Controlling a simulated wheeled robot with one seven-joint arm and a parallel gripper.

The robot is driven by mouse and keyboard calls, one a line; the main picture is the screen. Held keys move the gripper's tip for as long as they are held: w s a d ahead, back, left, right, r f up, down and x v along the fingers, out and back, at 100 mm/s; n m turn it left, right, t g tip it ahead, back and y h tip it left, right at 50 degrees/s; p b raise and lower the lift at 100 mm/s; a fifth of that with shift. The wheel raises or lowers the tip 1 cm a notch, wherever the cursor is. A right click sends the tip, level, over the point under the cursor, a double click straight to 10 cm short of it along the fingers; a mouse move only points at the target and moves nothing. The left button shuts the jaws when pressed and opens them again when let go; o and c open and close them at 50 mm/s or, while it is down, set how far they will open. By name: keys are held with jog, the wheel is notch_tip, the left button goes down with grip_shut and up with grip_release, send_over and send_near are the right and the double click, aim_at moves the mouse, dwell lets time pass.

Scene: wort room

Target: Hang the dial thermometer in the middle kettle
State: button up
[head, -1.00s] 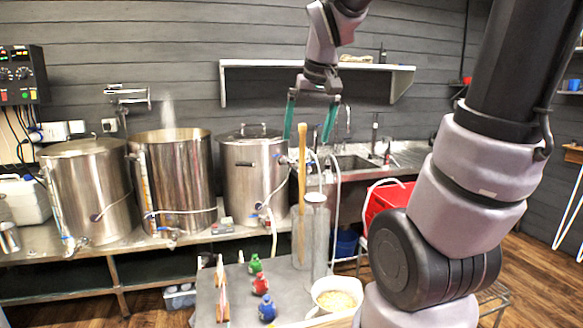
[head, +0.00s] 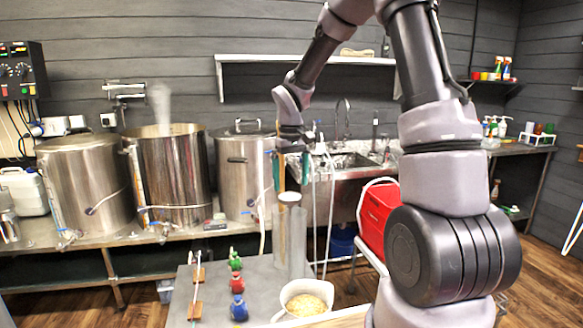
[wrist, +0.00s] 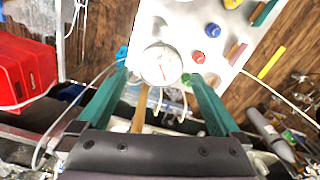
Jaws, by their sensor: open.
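The dial thermometer shows in the wrist view as a round white dial (wrist: 162,64) with a red needle. In the head view its pale top (head: 290,197) sits above an upright metal cylinder at the work table's far edge. My gripper (head: 287,172) is open and empty, pointing down just above the dial. In the wrist view my gripper (wrist: 157,78) has its teal fingers on either side of the dial, apart from it as far as I can tell. The middle kettle (head: 172,175) is open, steaming, and stands on the back bench to the left.
A left kettle (head: 83,185) and a lidded right kettle (head: 236,172) flank it. A wooden paddle handle (wrist: 139,112) stands close by the gripper. The table (head: 215,285) holds small coloured bottles (head: 238,308) and a bowl of grain (head: 305,300). A red crate (head: 378,212) is right.

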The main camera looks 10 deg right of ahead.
aim_at(291, 197)
notch_tip(291, 197, down, 6)
jog(key=shift+a+f, duration=0.1)
dwell(0.4)
